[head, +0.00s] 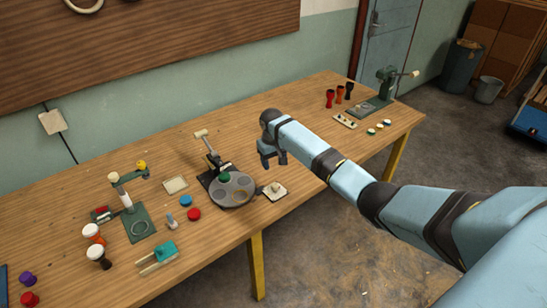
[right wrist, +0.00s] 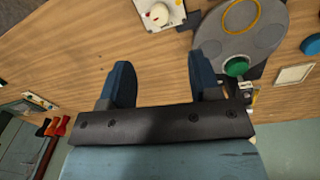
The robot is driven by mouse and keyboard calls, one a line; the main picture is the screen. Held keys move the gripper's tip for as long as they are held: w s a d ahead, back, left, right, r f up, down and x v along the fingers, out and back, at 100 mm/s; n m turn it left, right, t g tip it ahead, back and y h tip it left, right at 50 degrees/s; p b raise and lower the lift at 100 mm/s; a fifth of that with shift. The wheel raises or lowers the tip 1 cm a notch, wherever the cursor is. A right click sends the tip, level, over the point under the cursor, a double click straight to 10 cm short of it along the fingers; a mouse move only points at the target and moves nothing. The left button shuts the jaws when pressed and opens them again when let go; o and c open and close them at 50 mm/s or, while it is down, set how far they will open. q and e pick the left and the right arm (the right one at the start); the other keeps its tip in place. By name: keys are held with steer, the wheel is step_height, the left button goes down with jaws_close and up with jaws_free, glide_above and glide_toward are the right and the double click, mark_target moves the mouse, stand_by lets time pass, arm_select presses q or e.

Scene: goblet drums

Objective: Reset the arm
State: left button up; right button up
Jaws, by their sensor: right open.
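My right arm reaches in from the right in the head view. Its gripper (head: 272,158) hangs above the wooden table, behind and to the right of the round grey plate. In the right wrist view the gripper (right wrist: 158,80) has its two dark blue fingers spread apart, with nothing between them but table below. My left gripper is in neither view.
The round grey plate (head: 225,194) carries a green piece (head: 224,177), beside a small white-topped pad (head: 275,190). A green press (head: 130,200) and drums (head: 98,257) stand left. Goblet drums (head: 339,94) and another press (head: 380,95) stand at the far right.

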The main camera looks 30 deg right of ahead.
steer(key=shift+r, duration=0.8)
steer(key=s+a+f, duration=0.2)
steer(key=f, duration=0.1)
steer(key=s+a+f+n+t, duration=0.1)
steer(key=s+a+f, duration=0.1)
steer(key=a+f, duration=0.1)
steer(key=s+a+f+t, duration=0.1)
steer(key=s+a+f, duration=0.1)
steer(key=f, duration=0.2)
steer(key=shift+s+a+f+n+p, duration=0.1)
steer(key=shift+s+a+n+p, duration=0.05)
steer(key=shift+s+n+p, duration=0.2)
steer(key=s+a+f+n+t+y+p, duration=0.1)
steer(key=s+a+f+t, duration=0.15)
steer(key=s+a, duration=0.6)
steer(key=s+a+f+n+t+y, duration=0.1)
steer(key=s+a+f+t+y, duration=0.3)
steer(key=s, duration=0.8)
steer(key=s+a+r+t+h+p, duration=0.1)
steer(key=s+a+r+t, duration=0.1)
steer(key=s+r, duration=0.6)
steer(key=s+a, duration=0.1)
steer(key=s, duration=0.1)
steer(key=shift+s+r, duration=0.25)
steer(key=shift+s, duration=0.05)
